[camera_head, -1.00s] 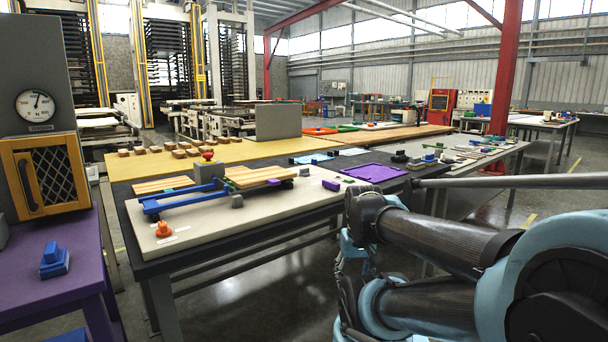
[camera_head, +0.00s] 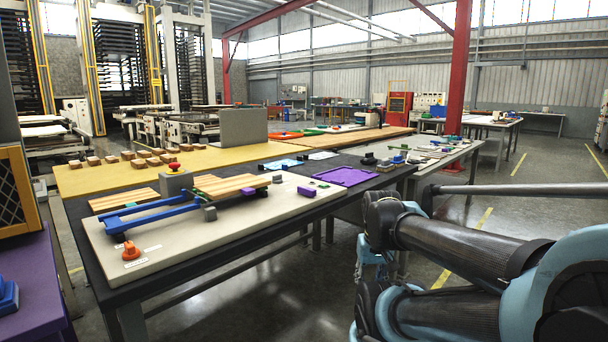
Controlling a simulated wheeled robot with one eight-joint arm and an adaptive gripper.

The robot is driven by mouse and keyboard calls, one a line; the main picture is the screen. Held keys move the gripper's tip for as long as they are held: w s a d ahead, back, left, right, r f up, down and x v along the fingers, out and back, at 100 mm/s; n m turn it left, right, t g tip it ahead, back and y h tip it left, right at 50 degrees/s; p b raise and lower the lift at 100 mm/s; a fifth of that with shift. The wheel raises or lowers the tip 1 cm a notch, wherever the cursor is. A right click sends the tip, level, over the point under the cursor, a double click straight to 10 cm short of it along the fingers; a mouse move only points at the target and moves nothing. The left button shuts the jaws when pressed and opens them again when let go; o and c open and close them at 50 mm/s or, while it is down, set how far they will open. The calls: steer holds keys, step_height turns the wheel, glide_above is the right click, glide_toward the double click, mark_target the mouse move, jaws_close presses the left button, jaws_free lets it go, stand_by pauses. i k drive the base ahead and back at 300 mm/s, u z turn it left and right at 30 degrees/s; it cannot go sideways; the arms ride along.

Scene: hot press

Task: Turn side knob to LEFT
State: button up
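An orange knob (camera_head: 131,251) stands on the front left corner of a pale board (camera_head: 185,240), with small white labels beside it. The label text is too small to read. The board lies on a dark table (camera_head: 112,293) at the left and middle of the view. My arm, with dark tubes and light blue joints, fills the lower right, well to the right of the knob and apart from it. I cannot make out the gripper's fingers.
On the board sit a blue frame (camera_head: 150,217), a wooden slatted piece (camera_head: 231,186) and a grey box with a red button (camera_head: 173,166). A purple table (camera_head: 36,290) and a yellow-framed cabinet stand at the left edge. Grey floor is open below the dark table.

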mark_target(276, 179)
steer(key=z, duration=0.4)
steer(key=k, duration=1.15)
steer(key=u, duration=0.75)
steer(key=i, duration=0.95)
steer(key=z, duration=0.05)
